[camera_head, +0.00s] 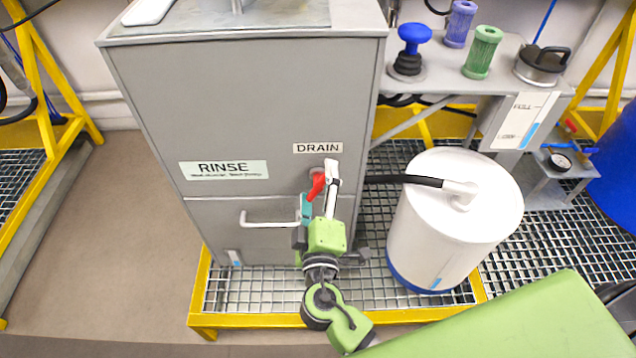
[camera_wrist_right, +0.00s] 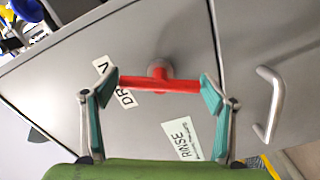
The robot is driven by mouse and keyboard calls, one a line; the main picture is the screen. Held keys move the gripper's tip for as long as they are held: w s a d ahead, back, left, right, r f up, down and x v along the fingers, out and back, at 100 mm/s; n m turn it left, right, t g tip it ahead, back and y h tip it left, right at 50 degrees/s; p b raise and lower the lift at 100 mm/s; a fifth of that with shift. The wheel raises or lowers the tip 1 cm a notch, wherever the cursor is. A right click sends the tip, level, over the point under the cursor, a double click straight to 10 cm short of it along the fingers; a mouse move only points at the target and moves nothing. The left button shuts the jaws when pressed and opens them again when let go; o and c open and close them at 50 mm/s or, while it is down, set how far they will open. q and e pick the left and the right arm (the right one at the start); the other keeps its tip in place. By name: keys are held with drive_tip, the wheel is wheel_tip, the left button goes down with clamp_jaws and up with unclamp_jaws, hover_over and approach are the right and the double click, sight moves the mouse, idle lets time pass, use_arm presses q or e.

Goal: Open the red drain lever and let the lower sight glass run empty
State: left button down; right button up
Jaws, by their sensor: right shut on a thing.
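The red drain lever (camera_head: 317,187) sits under the DRAIN label (camera_head: 318,148) on the front of the grey RINSE cabinet (camera_head: 240,95). My right gripper (camera_head: 318,192) is at the lever, partly covering it. In the right wrist view the red lever (camera_wrist_right: 160,84) runs crosswise between the teal fingertips (camera_wrist_right: 161,88), one at each end, and the gripper is shut on it. My left gripper is not in view.
A white cabinet handle (camera_head: 268,220) is left of my right gripper. A white drum (camera_head: 450,220) with a black hose (camera_head: 405,179) stands close on the right, inside a yellow frame (camera_head: 260,321). A FULL/LOW gauge (camera_head: 522,122) is farther right. Floor left of the cabinet is clear.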

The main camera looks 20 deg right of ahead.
drive_tip(key=n+p, duration=0.1)
drive_tip(key=n, duration=0.2)
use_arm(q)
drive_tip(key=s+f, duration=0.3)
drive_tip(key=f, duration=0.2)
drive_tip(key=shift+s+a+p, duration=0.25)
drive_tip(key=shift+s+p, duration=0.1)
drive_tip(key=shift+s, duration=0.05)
use_arm(e)
drive_tip(key=shift+n, duration=1.1)
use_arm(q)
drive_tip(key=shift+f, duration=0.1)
use_arm(e)
drive_tip(key=o, duration=1.1)
drive_tip(key=v, duration=1.2)
